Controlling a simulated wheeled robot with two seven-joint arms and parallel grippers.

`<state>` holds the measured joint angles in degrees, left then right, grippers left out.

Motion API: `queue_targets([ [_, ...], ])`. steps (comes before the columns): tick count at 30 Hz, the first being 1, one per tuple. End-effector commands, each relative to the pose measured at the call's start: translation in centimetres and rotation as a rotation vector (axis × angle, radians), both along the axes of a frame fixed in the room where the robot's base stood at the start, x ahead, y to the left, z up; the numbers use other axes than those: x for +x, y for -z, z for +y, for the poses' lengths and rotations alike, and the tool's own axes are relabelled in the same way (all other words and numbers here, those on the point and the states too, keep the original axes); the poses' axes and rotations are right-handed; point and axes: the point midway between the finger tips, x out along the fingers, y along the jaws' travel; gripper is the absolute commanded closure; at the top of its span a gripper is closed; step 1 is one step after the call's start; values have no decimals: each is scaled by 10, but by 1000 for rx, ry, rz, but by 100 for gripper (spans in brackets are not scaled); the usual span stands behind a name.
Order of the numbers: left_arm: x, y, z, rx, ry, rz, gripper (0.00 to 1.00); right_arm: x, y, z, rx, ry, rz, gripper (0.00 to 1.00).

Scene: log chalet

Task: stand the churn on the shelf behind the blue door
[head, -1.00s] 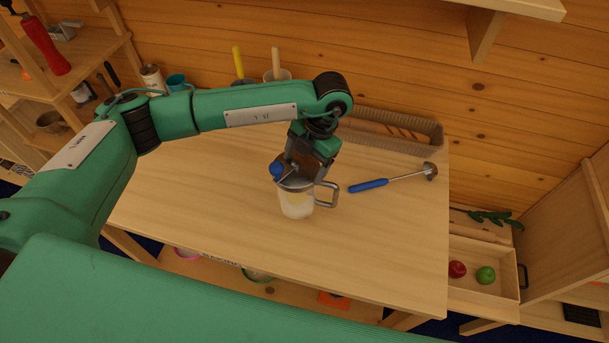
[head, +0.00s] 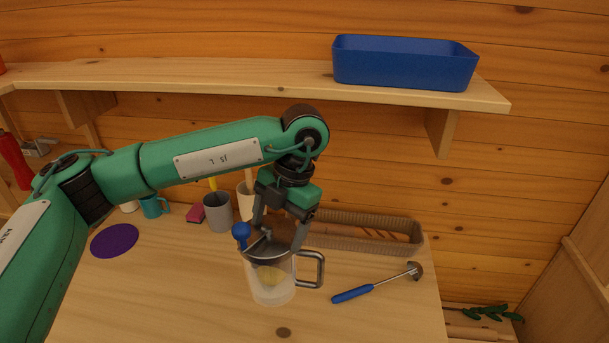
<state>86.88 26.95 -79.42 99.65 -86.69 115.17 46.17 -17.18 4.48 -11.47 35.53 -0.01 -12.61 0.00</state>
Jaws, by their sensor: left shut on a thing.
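I cannot tell whether the churn's base touches the table. No blue door is in view. My right gripper is not in view.
A ladle (head: 378,284) with a blue handle lies right of the churn. Behind are a long basket (head: 375,240), a grey cup (head: 217,212) and a purple disc (head: 114,240). A wall shelf (head: 220,75) holding a blue bin (head: 405,64) overhangs the back.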

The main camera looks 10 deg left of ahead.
Motion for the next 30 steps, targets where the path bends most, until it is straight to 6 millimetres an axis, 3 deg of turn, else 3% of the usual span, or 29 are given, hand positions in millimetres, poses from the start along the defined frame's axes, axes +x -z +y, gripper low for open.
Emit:
queue_targets([
  [8, 0, 7, 6, 2, 121, -2, 93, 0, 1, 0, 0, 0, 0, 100],
  [30, -2, 63, 48, 1, 1114, -3, 93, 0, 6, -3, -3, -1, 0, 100],
])
